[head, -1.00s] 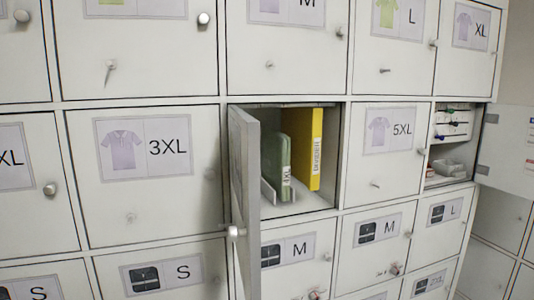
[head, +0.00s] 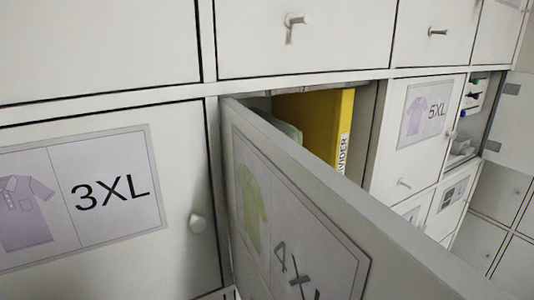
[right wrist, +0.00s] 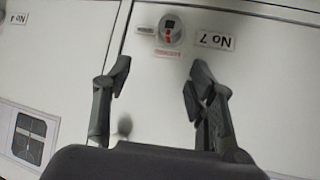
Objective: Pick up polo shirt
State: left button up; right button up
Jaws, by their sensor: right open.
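A folded green item (head: 288,130), likely the polo shirt, stands upright inside an open locker in the head view. Only its top edge shows; the open door hides the rest. A yellow divider (head: 315,110) stands to its right. The open door (head: 300,185) has a label with a green polo picture and partly cut "4XL" lettering. My right gripper (right wrist: 160,78) is open and empty in the right wrist view, in front of a white locker door (right wrist: 255,90) marked "No 7" that appears upside down. My left gripper is not in view.
The closed 3XL door (head: 110,240) is at left and the closed 5XL door (head: 420,130) is right of the open locker. Another open locker (head: 472,110) holds small items at far right. The open door juts toward me across the lower right.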

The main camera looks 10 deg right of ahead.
jog(key=s+a+r+n+t+y+p, duration=0.1)
jog(key=a+r+n+t+y, duration=0.2)
jog(key=r, duration=1.5)
jog(key=a+r+t+y, duration=0.3)
jog(key=a+r, duration=0.1)
jog(key=r, duration=1.5)
jog(key=p+x, duration=0.6)
jog(key=x, duration=1.1)
jog(key=shift+p, duration=0.35)
jog(key=shift+r, duration=0.15)
jog(key=shift+c, duration=0.4)
jog(key=shift+c, duration=0.6)
grip_shut()
